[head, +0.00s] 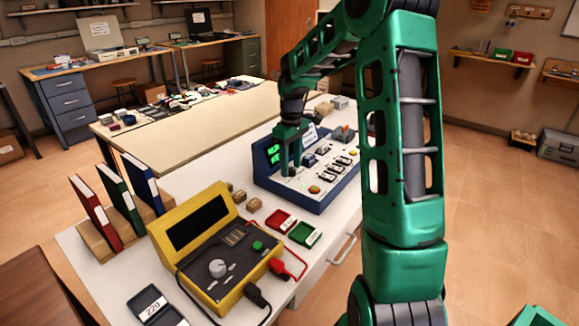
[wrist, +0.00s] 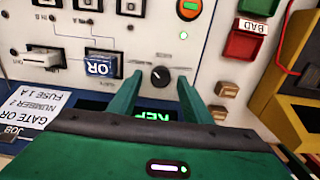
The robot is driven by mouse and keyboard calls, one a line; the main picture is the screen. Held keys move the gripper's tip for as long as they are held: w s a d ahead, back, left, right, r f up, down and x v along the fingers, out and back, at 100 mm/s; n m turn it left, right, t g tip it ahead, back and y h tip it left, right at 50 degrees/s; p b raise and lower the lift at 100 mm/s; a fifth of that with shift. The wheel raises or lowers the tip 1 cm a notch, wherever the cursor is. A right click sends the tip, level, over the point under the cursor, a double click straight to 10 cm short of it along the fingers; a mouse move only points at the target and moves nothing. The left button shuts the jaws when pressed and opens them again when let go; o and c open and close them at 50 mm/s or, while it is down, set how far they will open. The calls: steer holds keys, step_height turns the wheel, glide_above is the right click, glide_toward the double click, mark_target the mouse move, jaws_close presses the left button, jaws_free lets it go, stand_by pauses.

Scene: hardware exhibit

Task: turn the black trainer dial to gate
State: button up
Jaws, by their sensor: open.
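The trainer is a blue console (head: 318,200) with a pale sloped panel and a green-lit display (head: 273,155). Its black dial (wrist: 160,75) shows in the wrist view as a small round knob with a light mark; the setting it points to is not readable. In the head view my gripper (head: 289,162) points down at the panel's left part and hides the dial.
A blue OR block (wrist: 100,66) sits in a panel socket beside the left finger. A paper job card (wrist: 36,107) reads gate OR, number 2, fuse 1 A.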

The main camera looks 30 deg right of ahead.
steer(key=shift+f, duration=0.3)
steer(key=c, duration=1.1)
steer(key=shift+o, duration=0.2)
steer(key=shift+m, duration=0.3)
steer(key=m, duration=0.4)
steer(key=shift+m, duration=2)
